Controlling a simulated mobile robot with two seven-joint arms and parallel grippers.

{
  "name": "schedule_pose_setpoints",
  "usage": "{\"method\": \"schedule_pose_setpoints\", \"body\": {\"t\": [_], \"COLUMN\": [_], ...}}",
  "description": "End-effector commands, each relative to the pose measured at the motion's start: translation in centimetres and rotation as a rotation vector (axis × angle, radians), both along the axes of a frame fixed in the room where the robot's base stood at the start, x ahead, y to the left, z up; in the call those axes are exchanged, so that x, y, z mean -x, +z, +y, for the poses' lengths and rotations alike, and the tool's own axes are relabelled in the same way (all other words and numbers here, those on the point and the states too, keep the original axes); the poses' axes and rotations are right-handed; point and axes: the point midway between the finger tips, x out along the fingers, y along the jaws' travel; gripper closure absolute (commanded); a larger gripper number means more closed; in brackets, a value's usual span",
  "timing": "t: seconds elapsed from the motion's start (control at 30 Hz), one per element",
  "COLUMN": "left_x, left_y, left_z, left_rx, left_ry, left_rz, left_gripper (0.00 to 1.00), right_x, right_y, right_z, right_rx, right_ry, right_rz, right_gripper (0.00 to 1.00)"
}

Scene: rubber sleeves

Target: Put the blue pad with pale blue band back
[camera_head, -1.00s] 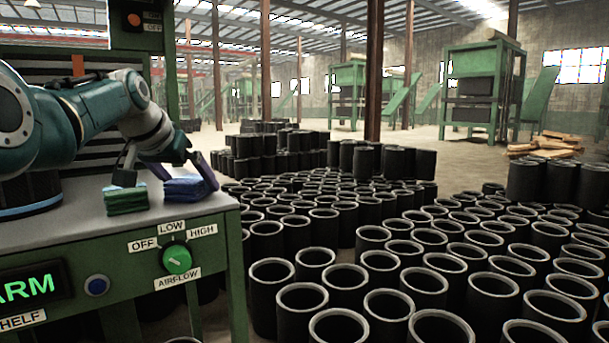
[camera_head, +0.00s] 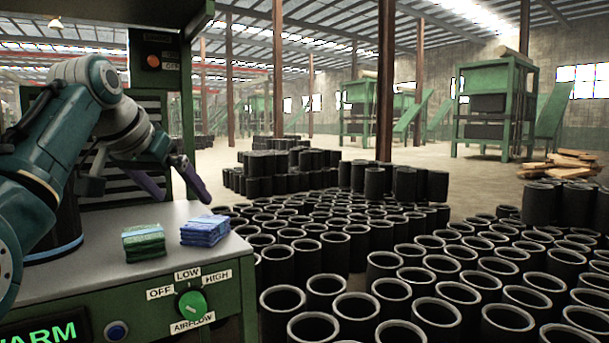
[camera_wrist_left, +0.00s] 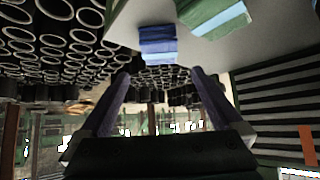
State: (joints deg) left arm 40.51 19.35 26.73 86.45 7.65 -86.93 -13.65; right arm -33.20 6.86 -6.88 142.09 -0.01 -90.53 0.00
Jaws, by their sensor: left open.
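The blue pad with pale blue band (camera_head: 204,230) lies on the grey top of the green machine, near its right edge. It also shows in the left wrist view (camera_wrist_left: 158,42), past the fingertips. A green pad (camera_head: 143,242) lies just left of it, apart from it; in the left wrist view the green pad (camera_wrist_left: 213,14) shows a pale band. My left gripper (camera_head: 176,188) is open and empty, raised above and behind the pads. In the left wrist view its two fingers (camera_wrist_left: 160,78) are spread wide with nothing between them. My right gripper is out of view.
The machine's grey top (camera_head: 100,264) is bare around the pads. An airflow knob (camera_head: 193,304) is on its front. Many black rubber sleeves (camera_head: 335,250) crowd the floor to the right. A dark slatted rack (camera_head: 125,182) stands behind the arm.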

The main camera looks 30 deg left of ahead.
Motion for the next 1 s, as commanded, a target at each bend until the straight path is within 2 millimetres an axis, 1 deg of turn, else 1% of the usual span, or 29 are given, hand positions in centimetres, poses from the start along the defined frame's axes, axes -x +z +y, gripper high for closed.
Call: {"method": "schedule_pose_setpoints", "body": {"t": [0.03,0.17,0.27,0.37,0.47,0.5,0.57,0.6,0.63,0.67,0.7,0.73,0.77,0.8,0.9,1.0], "left_x": [0.2,0.6,0.9,2.0,4.4,5.7,8.0,9.8,11.4,13.0,15.3,16.9,18.5,20.6,24.8,27.3], "left_y": [0.4,0.6,-0.1,-2.6,-6.7,-8.5,-11.1,-12.8,-14.0,-15.1,-16.4,-17.1,-17.7,-18.3,-18.9,-18.8], "left_z": [-0.1,-0.2,-0.6,-2.0,-4.9,-6.3,-8.8,-10.6,-12.1,-13.5,-15.5,-16.9,-18.2,-19.9,-23.0,-24.9], "left_rx": [-0.001,0.0,-0.011,-0.052,-0.108,-0.13,-0.152,-0.16,-0.162,-0.16,-0.151,-0.142,-0.13,-0.11,-0.059,-0.021], "left_ry": [0.0,-0.001,-0.006,-0.031,-0.085,-0.113,-0.163,-0.2,-0.229,-0.258,-0.296,-0.322,-0.346,-0.372,-0.423,-0.446], "left_rz": [-0.002,0.0,0.015,0.069,0.154,0.19,0.242,0.276,0.302,0.326,0.355,0.375,0.392,0.413,0.451,0.471], "left_gripper": [0.0,0.0,0.0,0.0,0.0,0.0,0.0,0.0,0.0,0.0,0.0,0.0,0.0,0.0,0.0,0.0], "right_x": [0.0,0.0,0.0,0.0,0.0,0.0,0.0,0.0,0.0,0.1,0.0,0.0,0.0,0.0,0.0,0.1], "right_y": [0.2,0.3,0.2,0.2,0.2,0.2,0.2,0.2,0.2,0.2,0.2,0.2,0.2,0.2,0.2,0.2], "right_z": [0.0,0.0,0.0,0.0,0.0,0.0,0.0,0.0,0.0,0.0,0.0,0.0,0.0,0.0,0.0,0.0], "right_rx": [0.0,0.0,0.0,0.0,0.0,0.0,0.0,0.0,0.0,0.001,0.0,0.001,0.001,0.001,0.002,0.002], "right_ry": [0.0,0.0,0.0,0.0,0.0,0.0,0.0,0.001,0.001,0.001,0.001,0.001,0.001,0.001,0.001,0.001], "right_rz": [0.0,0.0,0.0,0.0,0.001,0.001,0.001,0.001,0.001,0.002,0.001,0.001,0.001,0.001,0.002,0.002], "right_gripper": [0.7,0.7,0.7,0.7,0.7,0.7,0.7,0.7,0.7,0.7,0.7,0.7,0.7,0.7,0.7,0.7]}}
